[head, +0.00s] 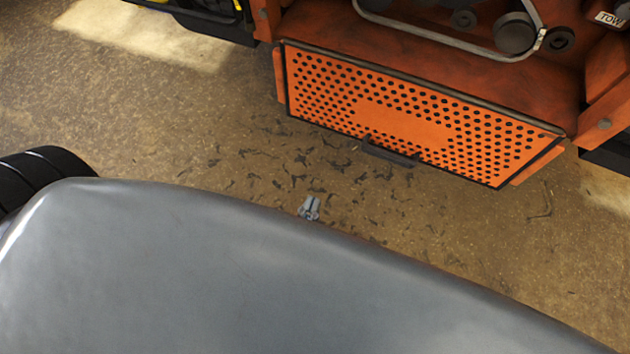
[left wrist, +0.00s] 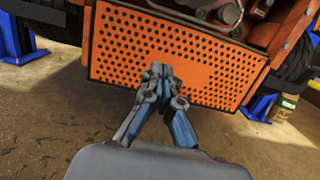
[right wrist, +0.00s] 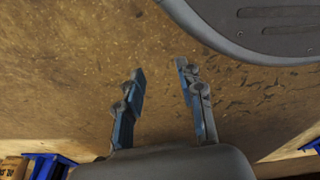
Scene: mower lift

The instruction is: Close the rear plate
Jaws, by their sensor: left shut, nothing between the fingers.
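The rear plate (head: 420,120) is an orange panel full of round holes, with a dark handle (head: 390,153) at its lower edge. It hangs below a metal rod along its top edge, with orange frame parts showing at both sides. It fills the upper middle of the left wrist view (left wrist: 180,60). My left gripper (head: 309,208) is shut and empty, with floor showing between it and the plate in the head view. In the left wrist view its fingertips (left wrist: 157,70) overlap the plate's lower part. My right gripper (right wrist: 160,70) is open and empty above the floor.
The orange mower body (head: 440,60) with pipes and a round pulley (head: 514,33) is above the plate. Blue stands (left wrist: 262,106) and a small container (left wrist: 285,107) are at the right in the left wrist view.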

